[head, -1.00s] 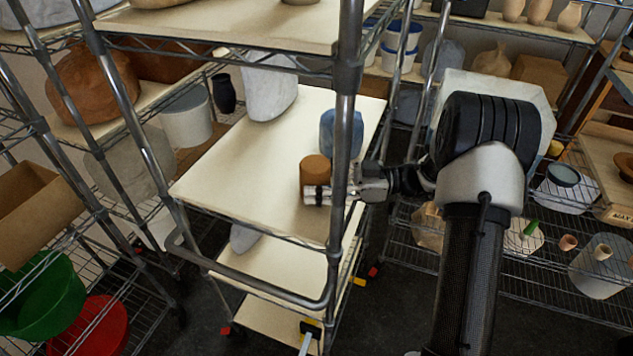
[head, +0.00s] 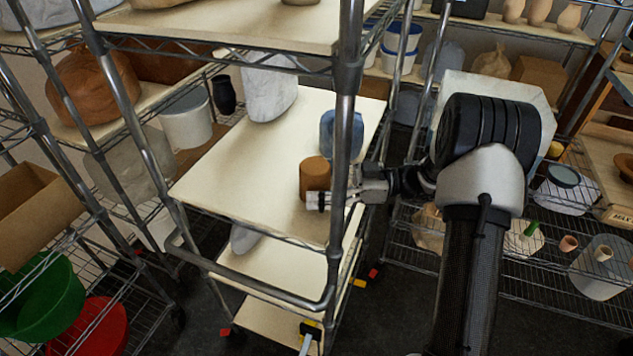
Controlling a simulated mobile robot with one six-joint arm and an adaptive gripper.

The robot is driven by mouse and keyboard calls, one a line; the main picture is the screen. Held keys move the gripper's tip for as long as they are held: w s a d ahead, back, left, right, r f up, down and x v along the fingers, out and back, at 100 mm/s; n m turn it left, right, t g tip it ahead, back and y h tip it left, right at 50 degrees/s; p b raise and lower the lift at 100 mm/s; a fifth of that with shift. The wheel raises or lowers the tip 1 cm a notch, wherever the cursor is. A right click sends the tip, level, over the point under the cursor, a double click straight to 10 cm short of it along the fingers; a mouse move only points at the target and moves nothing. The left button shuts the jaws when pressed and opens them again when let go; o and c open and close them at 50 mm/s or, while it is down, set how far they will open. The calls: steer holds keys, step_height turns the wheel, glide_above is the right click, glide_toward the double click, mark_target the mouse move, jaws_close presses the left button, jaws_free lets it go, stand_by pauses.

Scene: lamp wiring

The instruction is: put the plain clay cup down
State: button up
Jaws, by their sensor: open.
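The plain clay cup (head: 316,174) is an orange-brown cylinder standing upright on the cream shelf board (head: 240,170) of the wire rack, near its right front side. My gripper (head: 318,201) is open at the cup's near lower side, reaching in from the right past the rack's post. One finger shows in front of the cup's lower part. The far finger is hidden, so I cannot tell whether any finger touches the cup.
A blue glazed vessel (head: 341,134) stands behind the cup, and a whitish bag-like lump (head: 270,88) is at the back. A metal post (head: 343,130) rises close to my gripper. The board's left and middle are clear.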

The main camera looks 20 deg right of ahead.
steer(key=p+v, duration=0.1)
steer(key=v, duration=1.1)
